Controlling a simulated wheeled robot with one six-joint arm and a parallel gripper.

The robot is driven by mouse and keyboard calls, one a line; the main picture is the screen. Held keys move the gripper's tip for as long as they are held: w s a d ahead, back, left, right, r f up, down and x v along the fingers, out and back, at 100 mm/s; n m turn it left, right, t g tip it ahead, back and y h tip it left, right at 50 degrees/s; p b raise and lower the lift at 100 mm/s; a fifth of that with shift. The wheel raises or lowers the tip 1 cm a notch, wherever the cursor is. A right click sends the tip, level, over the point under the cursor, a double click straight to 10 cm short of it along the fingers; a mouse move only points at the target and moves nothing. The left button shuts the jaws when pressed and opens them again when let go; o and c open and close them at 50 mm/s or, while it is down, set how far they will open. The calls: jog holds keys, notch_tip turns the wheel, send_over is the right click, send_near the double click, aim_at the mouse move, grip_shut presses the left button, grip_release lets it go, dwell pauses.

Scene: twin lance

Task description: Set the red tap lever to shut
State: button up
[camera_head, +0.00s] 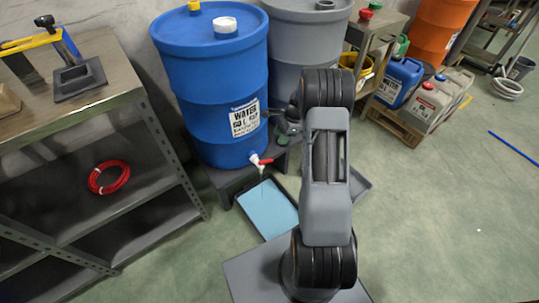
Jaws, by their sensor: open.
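The blue drum (215,90) stands on a low dark stand and has a white tap (255,159) low on its front. The red tap lever (266,161) points to the right, out from the white tap body. Below it a dark-rimmed tray (294,193) holds a pale blue surface; a thin pale line seems to run down from the tap. My gripper (284,128) is at the end of my arm, right of the drum and a little above and right of the lever, apart from it. It is partly hidden behind my arm; its fingertips are hard to make out.
A grey drum (305,40) stands right of the blue one, partly behind my arm. A metal shelf (100,90) with a red coil (109,178) fills the left. Jerrycans (400,82) stand on a pallet at right.

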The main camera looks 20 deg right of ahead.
aim_at(269, 160)
jog(key=shift+m, duration=0.4)
jog(key=b+x, duration=0.1)
jog(key=x, duration=0.4)
jog(key=b+x, duration=0.2)
jog(key=x, duration=0.3)
jog(key=d+b+x, duration=0.1)
jog(key=x, duration=0.3)
jog(key=shift+w+a+f, duration=0.2)
jog(key=shift+f, duration=0.35)
grip_shut()
